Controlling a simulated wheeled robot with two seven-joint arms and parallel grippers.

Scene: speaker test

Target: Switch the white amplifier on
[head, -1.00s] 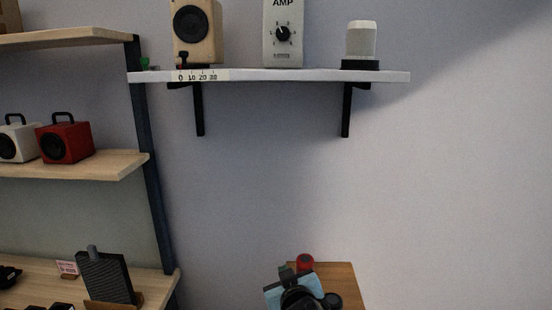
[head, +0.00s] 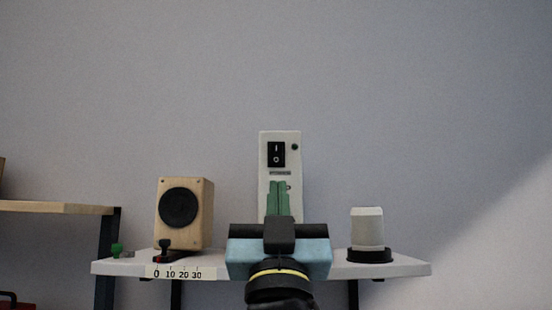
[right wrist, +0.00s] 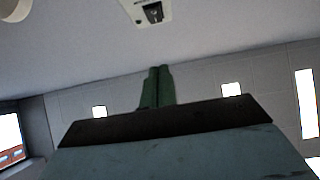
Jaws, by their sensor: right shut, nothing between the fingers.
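The white amplifier (head: 266,138) stands upright on the shelf in the head view. Its black rocker switch (head: 276,154) sits near the top, marked I above and O below. A small dark green lamp (head: 295,147) is to the right of the switch. My right gripper (head: 278,184) is shut and empty. Its green fingers point up in front of the amplifier, just below the switch, and hide the knob. In the right wrist view the fingers (right wrist: 157,68) show below the amplifier (right wrist: 136,12), with a gap in the picture. My left gripper is not in view.
The wall above is clear.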

